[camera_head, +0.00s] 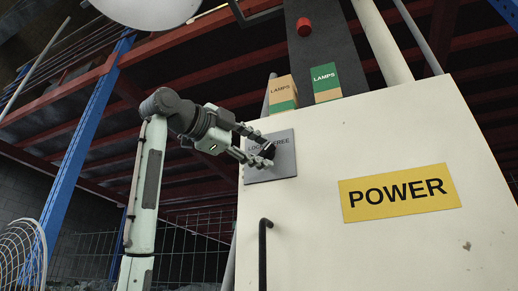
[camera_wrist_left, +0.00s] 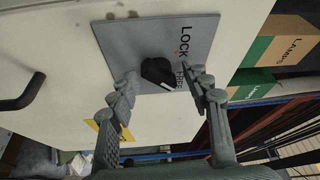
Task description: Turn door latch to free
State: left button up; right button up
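The door latch is a black knob (camera_wrist_left: 157,71) on a grey plate (camera_wrist_left: 128,38) marked LOCK and FREE. The plate (camera_head: 284,163) is fixed to the upper left of the white cabinet door in the head view. My left gripper (camera_head: 262,152) is in front of the plate, its fingers open. In the left wrist view the fingertips (camera_wrist_left: 158,76) lie on either side of the knob, with a gap showing at each side. The FREE label is partly hidden by a finger. My right gripper is not in view.
A black door handle (camera_head: 264,250) stands out below the plate. A yellow POWER sign (camera_head: 399,193) is on the cabinet (camera_head: 330,235). Two LAMPS boxes (camera_head: 282,94) (camera_head: 325,82) and a red button (camera_head: 304,27) are above. A blue rack post (camera_head: 78,155) is at left.

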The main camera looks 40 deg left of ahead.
pick_arm(q)
jog(key=shift+d, duration=0.1)
jog(key=s+a, duration=0.2)
jog(key=s, duration=1)
jog(key=shift+f, duration=0.4)
jog(key=shift+w, duration=0.1)
